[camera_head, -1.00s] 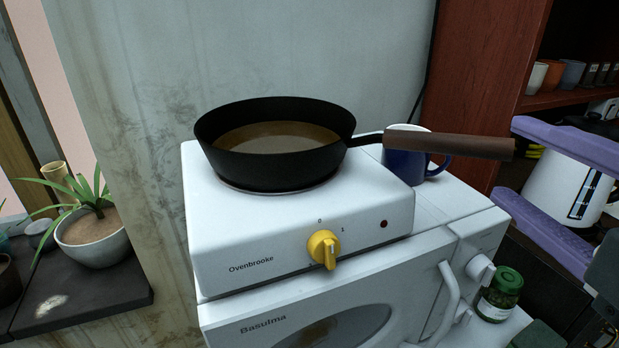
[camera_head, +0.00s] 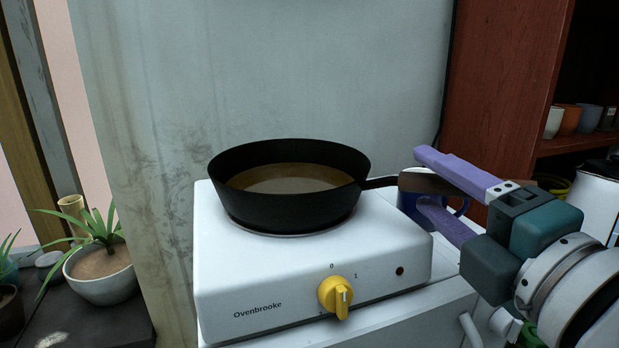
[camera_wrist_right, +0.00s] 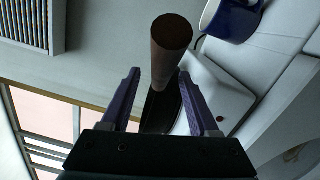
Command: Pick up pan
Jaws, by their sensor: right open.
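The black pan (camera_head: 286,209) with brownish liquid sits on the white hot plate (camera_head: 260,288). Its brown handle (camera_head: 425,181) points right. My right gripper (camera_head: 418,176) is open at the handle, with one purple finger above it and one below in the head view. In the right wrist view, the handle (camera_wrist_right: 171,50) shows end-on, in line with the gap between the two purple fingers of the gripper (camera_wrist_right: 160,92). Whether the fingers touch it cannot be told. My left gripper is not in view.
A blue mug (camera_head: 462,208) stands close behind the right gripper, beside the hot plate. A yellow knob (camera_head: 335,294) is on the hot plate's front. A potted plant (camera_head: 98,272) stands at the left. A wooden shelf with cups is at the right.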

